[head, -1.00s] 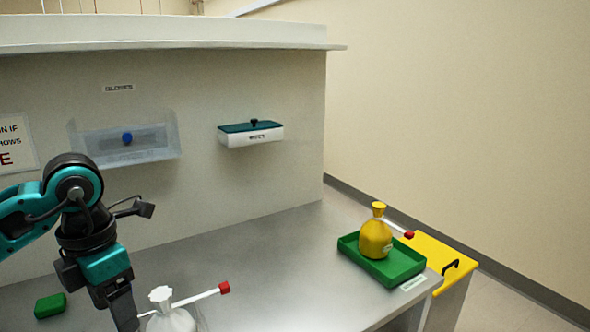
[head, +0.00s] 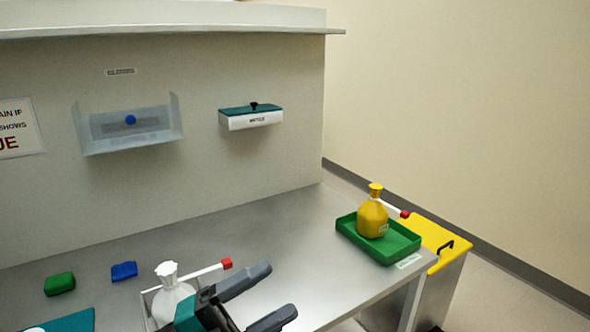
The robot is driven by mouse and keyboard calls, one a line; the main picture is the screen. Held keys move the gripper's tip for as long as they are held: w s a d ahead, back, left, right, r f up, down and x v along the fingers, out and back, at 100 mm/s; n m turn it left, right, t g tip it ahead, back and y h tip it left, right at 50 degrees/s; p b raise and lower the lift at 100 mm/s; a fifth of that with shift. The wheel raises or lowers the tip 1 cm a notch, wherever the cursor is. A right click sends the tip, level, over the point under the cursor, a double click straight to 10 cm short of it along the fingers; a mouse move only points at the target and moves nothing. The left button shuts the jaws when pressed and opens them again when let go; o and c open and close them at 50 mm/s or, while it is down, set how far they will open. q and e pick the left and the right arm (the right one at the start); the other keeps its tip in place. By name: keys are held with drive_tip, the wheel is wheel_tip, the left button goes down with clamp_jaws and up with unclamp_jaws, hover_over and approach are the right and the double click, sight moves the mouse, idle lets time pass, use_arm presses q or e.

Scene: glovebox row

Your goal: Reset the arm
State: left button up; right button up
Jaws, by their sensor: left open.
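My left gripper (head: 282,288) is at the bottom centre of the head view. Its two dark fingers are spread, point right, and hold nothing between them. It is in front of the right side of a white tied bag (head: 168,296) with a red-tipped white rod. I cannot tell whether the gripper touches the bag. The bag stands in a tray or bin whose edge shows at its left; the lower part is hidden. My right gripper is out of view.
A green tray (head: 404,250) with a yellow tied bag (head: 372,218) is at the bench's right end, beside a yellow-topped bin (head: 430,232). Green (head: 60,284) and blue (head: 124,271) blocks lie left. A clear glove holder (head: 150,140) and white box (head: 250,121) hang on the wall.

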use_arm(q)
drive_tip(key=w+a+f+n+t+y, duration=0.2)
drive_tip(key=a+f+n+t+y, duration=0.5)
drive_tip(key=n, duration=0.7)
drive_tip(key=s+a+f+n+g+y, duration=0.2)
drive_tip(key=s+f+n+y, duration=0.3)
drive_tip(key=f, duration=0.6)
drive_tip(key=s+a+f+n+g+y, duration=0.2)
drive_tip(key=s+a+f+n+y, duration=0.2)
drive_tip(key=f, duration=0.7)
drive_tip(key=s+n+y, duration=0.2)
drive_tip(key=shift+s+a+f+g, duration=0.3)
drive_tip(key=shift+f+g, duration=0.1)
